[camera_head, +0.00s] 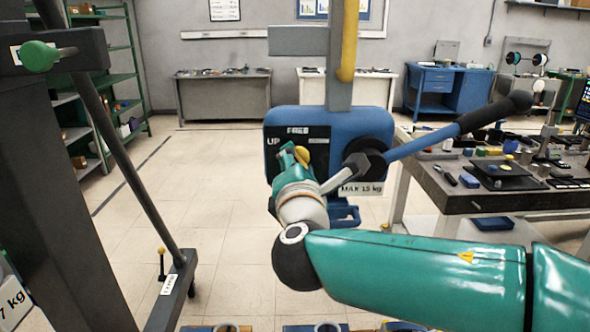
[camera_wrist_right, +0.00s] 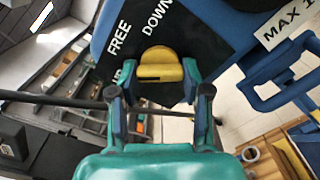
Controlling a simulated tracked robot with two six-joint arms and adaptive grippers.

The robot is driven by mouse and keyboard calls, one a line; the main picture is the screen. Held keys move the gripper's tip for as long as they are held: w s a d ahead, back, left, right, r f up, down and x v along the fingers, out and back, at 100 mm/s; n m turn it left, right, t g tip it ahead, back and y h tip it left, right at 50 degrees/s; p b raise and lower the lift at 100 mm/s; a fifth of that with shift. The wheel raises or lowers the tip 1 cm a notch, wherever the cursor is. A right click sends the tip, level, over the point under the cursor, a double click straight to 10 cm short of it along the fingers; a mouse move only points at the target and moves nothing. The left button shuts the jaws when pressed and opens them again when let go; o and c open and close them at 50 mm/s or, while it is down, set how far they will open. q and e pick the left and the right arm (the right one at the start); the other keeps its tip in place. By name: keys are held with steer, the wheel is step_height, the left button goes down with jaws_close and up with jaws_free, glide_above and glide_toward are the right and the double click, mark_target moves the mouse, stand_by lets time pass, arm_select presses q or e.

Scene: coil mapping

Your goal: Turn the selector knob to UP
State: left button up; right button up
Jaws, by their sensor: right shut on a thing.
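The yellow selector knob (camera_head: 302,155) sits on the black label plate (camera_head: 318,139) of a blue hoist body (camera_head: 345,117). In the head view, UP is at the plate's left and FREE at its top. The knob (camera_wrist_right: 160,66) shows between the fingers in the right wrist view, with FREE and DOWN readable above it; the UP label is mostly hidden by a finger. My right gripper (camera_head: 289,160) is at the plate, shut on the knob (camera_wrist_right: 160,88). I cannot tell which label the knob points at. My left gripper is out of view.
A blue crank lever with a black grip (camera_head: 495,114) reaches right from the hoist. A MAX 15 kg label (camera_head: 361,189) is below it. A workbench (camera_head: 490,198) with small parts stands at right. A dark frame (camera_head: 60,180) stands at left. Open floor lies between.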

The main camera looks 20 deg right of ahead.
steer(key=shift+f+n, duration=0.3)
steer(key=shift+n, duration=0.1)
steer(key=o, duration=1.2)
steer(key=shift+r, duration=0.1)
steer(key=shift+c, duration=0.2)
steer(key=shift+r, duration=0.1)
steer(key=v, duration=1.2)
